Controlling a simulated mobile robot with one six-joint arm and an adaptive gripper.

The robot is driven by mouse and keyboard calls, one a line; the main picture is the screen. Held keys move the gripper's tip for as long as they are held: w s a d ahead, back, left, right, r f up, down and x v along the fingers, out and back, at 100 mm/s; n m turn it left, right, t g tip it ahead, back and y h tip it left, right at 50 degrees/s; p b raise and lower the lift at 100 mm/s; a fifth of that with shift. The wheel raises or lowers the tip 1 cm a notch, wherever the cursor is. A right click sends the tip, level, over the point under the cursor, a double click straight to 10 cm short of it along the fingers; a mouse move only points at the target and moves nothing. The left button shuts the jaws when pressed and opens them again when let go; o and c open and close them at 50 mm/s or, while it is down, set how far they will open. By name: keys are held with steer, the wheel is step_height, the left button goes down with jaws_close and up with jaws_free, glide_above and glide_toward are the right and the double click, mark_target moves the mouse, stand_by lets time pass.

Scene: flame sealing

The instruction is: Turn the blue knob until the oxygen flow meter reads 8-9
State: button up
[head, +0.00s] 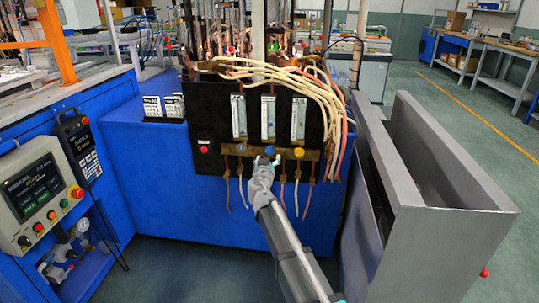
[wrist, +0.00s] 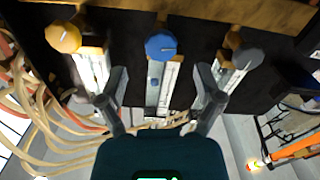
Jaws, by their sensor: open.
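The blue knob (head: 269,150) is the middle one of three knobs on a brass bar at the foot of the black panel. In the wrist view the blue knob (wrist: 160,46) shows a light pointer line and lies beyond the fingertips, roughly centred between them. My gripper (head: 264,164) is just below the knob; in the wrist view (wrist: 162,76) its two fingers are spread, with nothing held. The middle flow meter tube (head: 268,117) stands above the blue knob; its reading is too small to tell.
A yellow knob (wrist: 63,37) and a grey knob (wrist: 246,55) flank the blue knob closely. Pale hoses (head: 315,88) drape over the panel's right side. A red button (head: 204,149) is at lower left. A grey metal trough (head: 430,180) stands to the right.

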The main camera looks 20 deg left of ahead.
steer(key=v, duration=0.6)
steer(key=shift+s, duration=0.15)
stand_by(0.4)
